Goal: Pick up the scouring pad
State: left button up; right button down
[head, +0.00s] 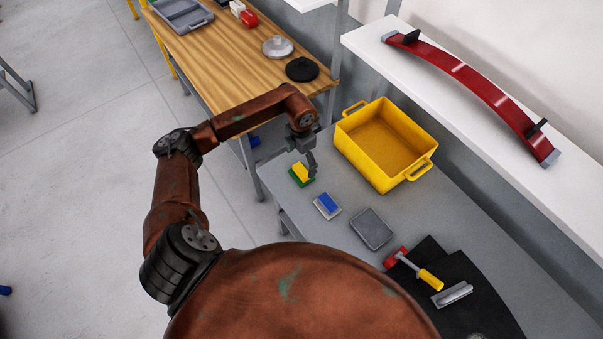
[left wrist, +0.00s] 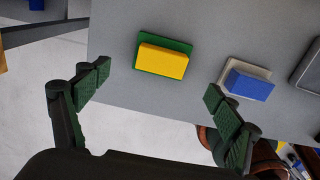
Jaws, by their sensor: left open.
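The scouring pad (head: 301,174), a yellow block on a green base, lies on the grey table near its left edge. It also shows in the left wrist view (left wrist: 163,60), lying flat and clear of the fingers. My left gripper (head: 312,166) is beside it in the head view, partly overlapping it in the picture. In the left wrist view the left gripper (left wrist: 157,84) is open and empty, its two fingers wide apart, with the pad beyond the gap between them. My right gripper is in neither view.
A blue block on a pale base (head: 327,205) lies close by, then a grey flat block (head: 372,229). A yellow crate (head: 365,166) stands behind. A red-and-yellow hammer (head: 420,272) lies on a dark mat (head: 484,296). A wooden table (head: 215,65) stands beyond.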

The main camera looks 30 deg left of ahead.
aim_at(301, 171)
pick_arm(q)
notch_tip(301, 171, down, 7)
jog(key=shift+w+d+f, duration=0.15)
dwell(0.4)
jog(key=c, duration=1.6)
jog(key=shift+o, duration=0.2)
